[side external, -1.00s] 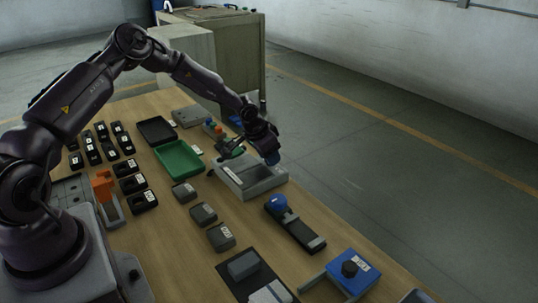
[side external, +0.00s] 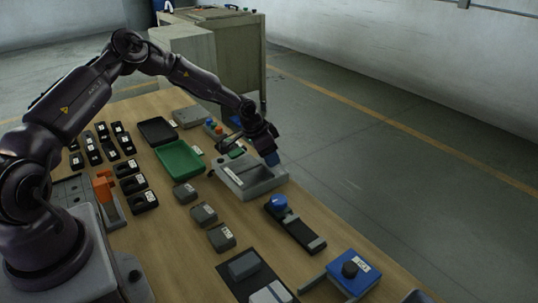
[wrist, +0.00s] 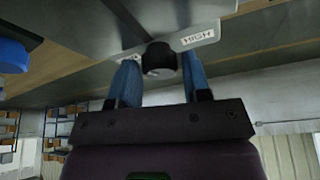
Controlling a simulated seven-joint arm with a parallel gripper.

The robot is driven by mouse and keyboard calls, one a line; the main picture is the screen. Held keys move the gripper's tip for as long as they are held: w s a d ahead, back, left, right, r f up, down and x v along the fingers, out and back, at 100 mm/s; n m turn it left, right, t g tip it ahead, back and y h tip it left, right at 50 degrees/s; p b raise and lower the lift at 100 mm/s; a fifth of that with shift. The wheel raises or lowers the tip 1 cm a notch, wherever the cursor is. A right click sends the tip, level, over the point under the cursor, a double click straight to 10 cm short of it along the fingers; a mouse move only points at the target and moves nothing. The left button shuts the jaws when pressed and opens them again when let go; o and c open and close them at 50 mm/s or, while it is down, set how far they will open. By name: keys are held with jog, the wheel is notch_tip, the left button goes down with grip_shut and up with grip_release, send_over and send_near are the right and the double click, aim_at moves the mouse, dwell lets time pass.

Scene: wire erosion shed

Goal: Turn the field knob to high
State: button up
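Whether a fingertip touches the knob is unclear. In the side view my gripper (side external: 273,160) is tilted down at the far right end of a grey fixture (side external: 262,187). The knob between the fingers is hidden there.
A green tray (side external: 180,159) and several small grey blocks lie to the left. The floor beyond the table is clear.

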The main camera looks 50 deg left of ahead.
jog(key=v, duration=1.3)
jog(key=shift+o, duration=0.3)
jog(key=shift+f, duration=0.1)
jog(key=shift+o, duration=1.1)
jog(key=shift+d, duration=0.3)
jog(key=w+f+n, duration=0.1)
jog(key=f, duration=0.3)
jog(key=w+f+n+y, duration=0.1)
jog(key=w+f, duration=0.1)
jog(key=f, duration=0.2)
jog(key=w+d+f+n, duration=0.1)
jog(key=f, duration=0.3)
jog(key=shift+w+n, duration=0.25)
jog(key=shift+n, duration=0.05)
jog(key=shift+c, duration=0.3)
